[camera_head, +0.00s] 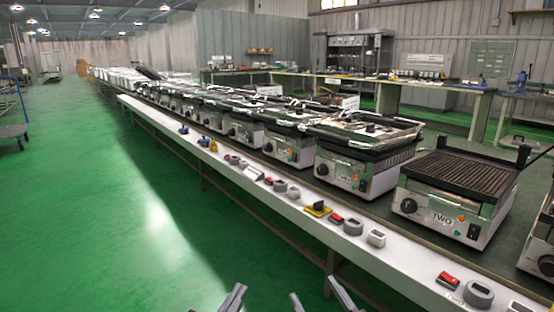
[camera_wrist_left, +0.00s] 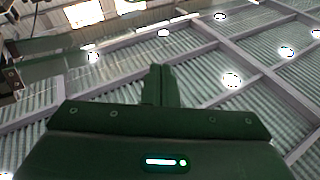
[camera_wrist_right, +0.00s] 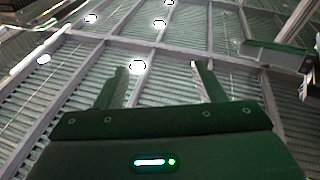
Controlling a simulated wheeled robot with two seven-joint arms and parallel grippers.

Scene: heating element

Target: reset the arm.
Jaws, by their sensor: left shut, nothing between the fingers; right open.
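My left gripper (camera_head: 236,297) shows at the bottom edge of the head view, over the green floor, well in front of the bench. Its two fingers are pressed together with nothing between them, as the left wrist view also shows (camera_wrist_left: 160,84). My right gripper (camera_head: 318,298) is to its right at the bottom edge, below the white bench ledge in the picture. Its fingers are spread apart and empty, as seen in the right wrist view (camera_wrist_right: 158,82). Both wrist cameras look up at the ceiling. The arms behind the grippers are mostly out of the head view.
A long bench with a white front ledge (camera_head: 400,272) runs from the right into the distance. It carries a row of grill machines, including one marked TWO (camera_head: 440,212). Small switches and knobs lie on the ledge.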

